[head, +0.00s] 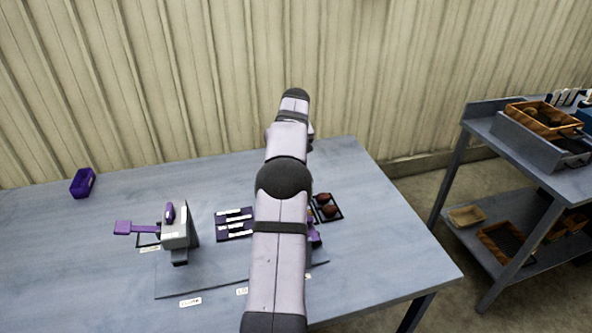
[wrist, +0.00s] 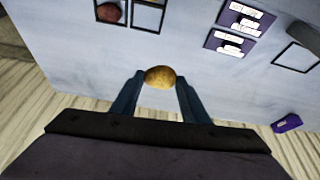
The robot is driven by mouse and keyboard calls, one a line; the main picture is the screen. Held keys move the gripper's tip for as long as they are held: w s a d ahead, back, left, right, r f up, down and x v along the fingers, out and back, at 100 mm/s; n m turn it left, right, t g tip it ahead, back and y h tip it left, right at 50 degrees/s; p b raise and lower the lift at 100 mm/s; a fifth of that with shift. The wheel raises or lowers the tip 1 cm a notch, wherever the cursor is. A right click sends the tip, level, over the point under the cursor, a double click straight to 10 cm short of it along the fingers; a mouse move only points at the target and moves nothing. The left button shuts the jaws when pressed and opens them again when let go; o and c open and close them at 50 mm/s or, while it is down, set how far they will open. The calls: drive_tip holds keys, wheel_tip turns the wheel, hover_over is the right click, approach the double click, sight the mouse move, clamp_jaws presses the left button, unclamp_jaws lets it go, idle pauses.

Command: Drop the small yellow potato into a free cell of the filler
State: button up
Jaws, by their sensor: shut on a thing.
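The small yellow potato (wrist: 160,77) is between the fingertips of my gripper (wrist: 159,82) in the wrist view. The two dark blue fingers are shut on it, with the grey-blue table showing beyond. In the head view my own arm hides the gripper and the potato. I cannot tell for sure which thing is the filler. Black-framed cells lie on the table; one holds a dark red potato (wrist: 110,12), and the cell beside it (wrist: 149,15) looks mostly bare, its far part cut off.
A grey device (head: 180,236) with purple parts stands left of my arm. Dark purple panels with white labels (head: 234,224) lie beside my arm. A purple box (head: 83,183) sits at the far left. A shelf cart (head: 535,155) with trays stands right.

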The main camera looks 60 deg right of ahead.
drive_tip(key=w+a+r+n+p, duration=0.2)
drive_tip(key=w+a+r+p, duration=0.2)
drive_tip(key=a+r, duration=0.65)
drive_tip(key=s+a+f+m+g, duration=0.3)
drive_tip(key=s+m, duration=0.5)
drive_tip(key=m, duration=0.2)
drive_tip(key=s+a+f+m+g, duration=0.3)
drive_tip(key=s+a+f+m, duration=0.1)
drive_tip(key=s+m, duration=0.4)
drive_tip(key=m, duration=0.2)
drive_tip(key=shift+s+m+g, duration=0.2)
drive_tip(key=shift+m+g, duration=0.1)
drive_tip(key=shift+m, duration=0.1)
drive_tip(key=shift+f, duration=0.1)
drive_tip(key=shift+f+b, duration=2.3)
drive_tip(key=shift+f, duration=0.65)
